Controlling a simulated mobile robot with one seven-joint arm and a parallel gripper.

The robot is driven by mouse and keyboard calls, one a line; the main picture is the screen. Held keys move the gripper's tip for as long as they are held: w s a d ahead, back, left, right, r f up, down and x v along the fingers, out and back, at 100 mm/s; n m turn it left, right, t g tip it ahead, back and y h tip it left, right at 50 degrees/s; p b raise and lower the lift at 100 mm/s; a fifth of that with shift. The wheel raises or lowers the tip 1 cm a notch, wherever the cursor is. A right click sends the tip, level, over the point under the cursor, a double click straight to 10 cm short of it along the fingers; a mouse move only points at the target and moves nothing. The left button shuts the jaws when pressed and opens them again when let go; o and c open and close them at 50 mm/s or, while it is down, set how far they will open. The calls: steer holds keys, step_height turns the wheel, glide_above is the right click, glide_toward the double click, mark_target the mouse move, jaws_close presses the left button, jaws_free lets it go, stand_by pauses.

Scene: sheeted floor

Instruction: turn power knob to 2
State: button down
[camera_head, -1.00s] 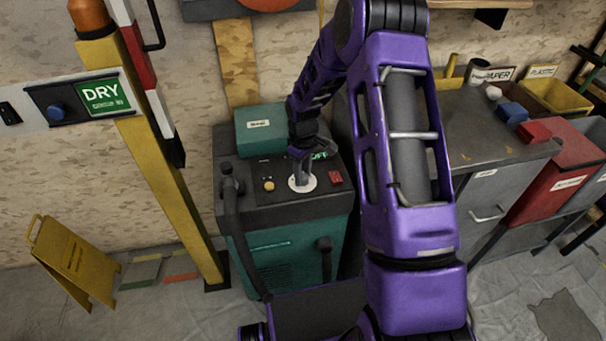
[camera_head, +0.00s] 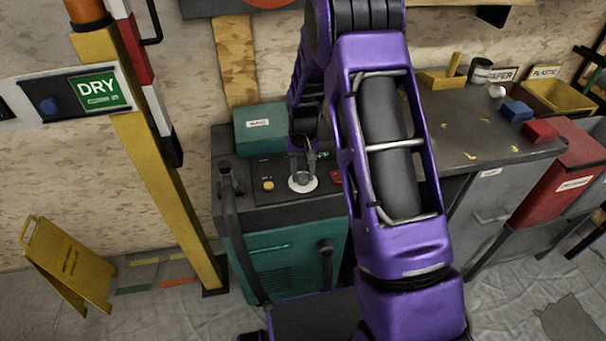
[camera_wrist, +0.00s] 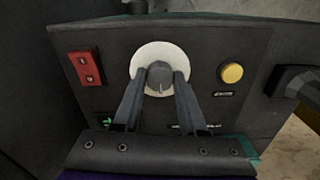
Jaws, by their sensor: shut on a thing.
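The power knob (camera_wrist: 160,76) is a dark round knob on a white dial disc (camera_wrist: 149,52), set in the dark top panel of a teal machine. In the wrist view my gripper (camera_wrist: 160,84) has its two fingers on either side of the knob, shut on it. A light pointer line shows on the knob, toward the bottom of that picture. In the head view the white disc (camera_head: 303,187) sits below my gripper (camera_head: 302,178), whose fingers come down on the knob. The numbers around the dial cannot be read.
A yellow button (camera_wrist: 232,73) and a red switch (camera_wrist: 87,67) flank the dial. A teal box (camera_head: 261,129) stands at the back of the machine top, and a dark handle (camera_head: 230,185) at its left. A grey workbench (camera_head: 480,140) is on the right.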

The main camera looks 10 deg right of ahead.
mark_target(303, 176)
steer(key=shift+m, duration=0.6)
steer(key=shift+c, duration=2.3)
jaws_free()
step_height(303, 176, up, 18)
steer(key=p, duration=0.1)
steer(key=shift+f, duration=0.25)
